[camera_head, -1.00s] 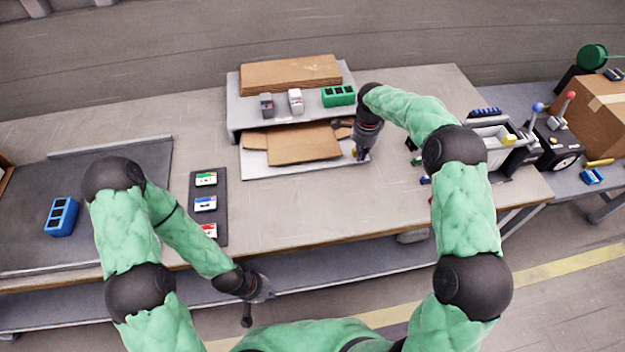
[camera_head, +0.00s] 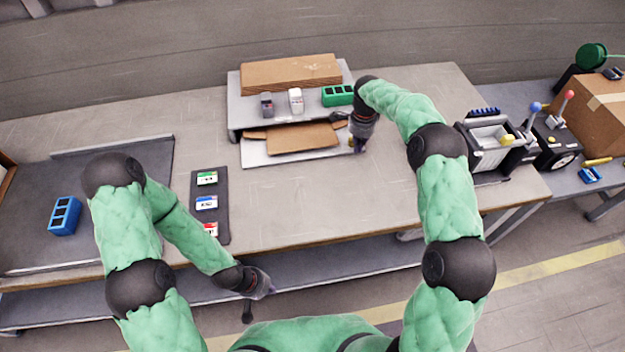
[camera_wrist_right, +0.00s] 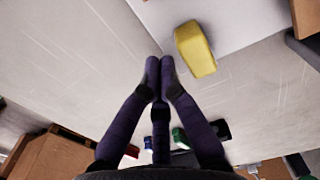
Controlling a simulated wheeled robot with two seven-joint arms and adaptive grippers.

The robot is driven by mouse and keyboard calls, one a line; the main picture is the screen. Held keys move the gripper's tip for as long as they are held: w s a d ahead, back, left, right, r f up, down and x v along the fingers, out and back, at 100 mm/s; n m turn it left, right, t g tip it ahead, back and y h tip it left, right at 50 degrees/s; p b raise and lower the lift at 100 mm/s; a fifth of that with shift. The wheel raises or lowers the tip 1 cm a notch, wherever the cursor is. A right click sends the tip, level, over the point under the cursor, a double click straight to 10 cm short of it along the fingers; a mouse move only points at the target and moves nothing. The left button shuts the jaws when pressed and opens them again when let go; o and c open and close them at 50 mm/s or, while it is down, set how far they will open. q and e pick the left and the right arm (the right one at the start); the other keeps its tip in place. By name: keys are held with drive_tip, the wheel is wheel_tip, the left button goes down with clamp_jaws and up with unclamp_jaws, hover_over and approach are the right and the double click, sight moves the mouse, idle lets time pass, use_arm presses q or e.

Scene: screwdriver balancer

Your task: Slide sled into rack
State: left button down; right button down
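The grey rack (camera_head: 236,109) is a low shelf on the table. The sled, a light flat board (camera_head: 256,158) with cardboard (camera_head: 300,138) on it, lies mostly under the rack, its front strip sticking out. My right gripper (camera_head: 357,146) is at the sled's right front corner. In the right wrist view its fingertips (camera_wrist_right: 159,66) are together, with nothing seen between them, beside a yellow block (camera_wrist_right: 195,49) on the pale board. Whether they touch it, I cannot tell. My left gripper (camera_head: 262,290) hangs low in front of the table, its finger opening unclear.
On the rack stand a cardboard stack (camera_head: 290,73), a green holder (camera_head: 338,95) and two small devices. A dark strip (camera_head: 223,188) with coloured cards and a blue holder (camera_head: 64,215) lie left. A machine (camera_head: 490,148) stands right. The table before the sled is clear.

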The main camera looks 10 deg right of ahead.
drive_tip(key=shift+s, duration=0.25)
wheel_tip(320, 180, up, 7)
drive_tip(key=p, duration=0.4)
drive_tip(key=shift+p, duration=0.4)
